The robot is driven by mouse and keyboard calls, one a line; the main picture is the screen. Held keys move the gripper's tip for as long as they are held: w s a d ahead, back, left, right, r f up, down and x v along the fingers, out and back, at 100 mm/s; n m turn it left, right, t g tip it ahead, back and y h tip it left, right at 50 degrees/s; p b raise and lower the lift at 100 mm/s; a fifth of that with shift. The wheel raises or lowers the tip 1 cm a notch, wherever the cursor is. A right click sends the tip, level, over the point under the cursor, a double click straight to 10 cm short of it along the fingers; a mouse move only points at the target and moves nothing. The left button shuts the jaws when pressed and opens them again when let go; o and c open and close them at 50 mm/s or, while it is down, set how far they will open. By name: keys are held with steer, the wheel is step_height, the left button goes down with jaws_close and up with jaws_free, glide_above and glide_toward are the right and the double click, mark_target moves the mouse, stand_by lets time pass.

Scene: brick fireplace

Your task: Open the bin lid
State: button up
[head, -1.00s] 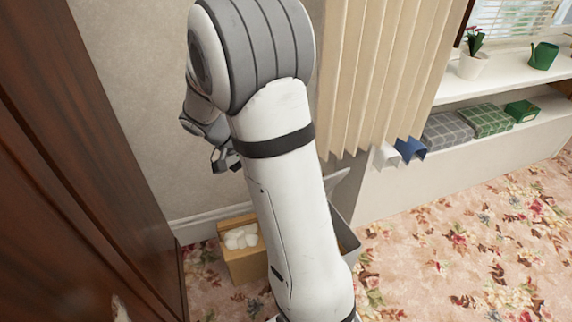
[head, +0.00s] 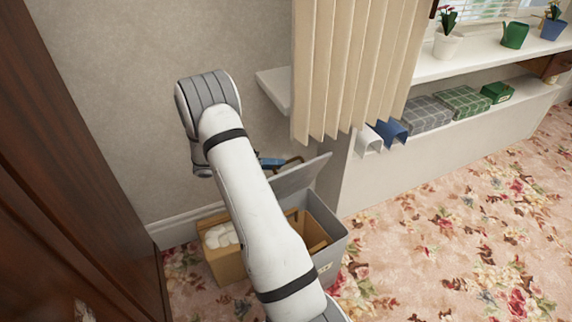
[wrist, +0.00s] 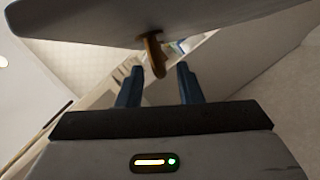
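The grey bin (head: 331,246) stands on the carpet by the wall, partly hidden by my arm. Its grey lid (head: 302,176) is raised and tilted up, with the brown inside of the bin showing below it. A brown handle (head: 291,163) is on the lid. In the wrist view the lid (wrist: 160,14) spans the top and the handle (wrist: 154,55) hangs from it. My gripper (wrist: 160,67) is open, its two blue fingers apart. The handle lies between the fingertips in that picture; I cannot tell whether they touch it. A blue finger (head: 270,162) shows beside the lid in the head view.
A cardboard box (head: 226,263) with white things in it stands just left of the bin. A dark wooden cabinet (head: 80,150) is at the left. A beige curtain (head: 355,65) hangs above the bin, and a white shelf (head: 455,115) runs right. The floral carpet (head: 440,240) is clear at right.

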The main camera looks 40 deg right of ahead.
steer(key=shift+x, duration=1.55)
steer(key=shift+a, duration=0.1)
steer(key=shift+c, duration=0.4)
jaws_close()
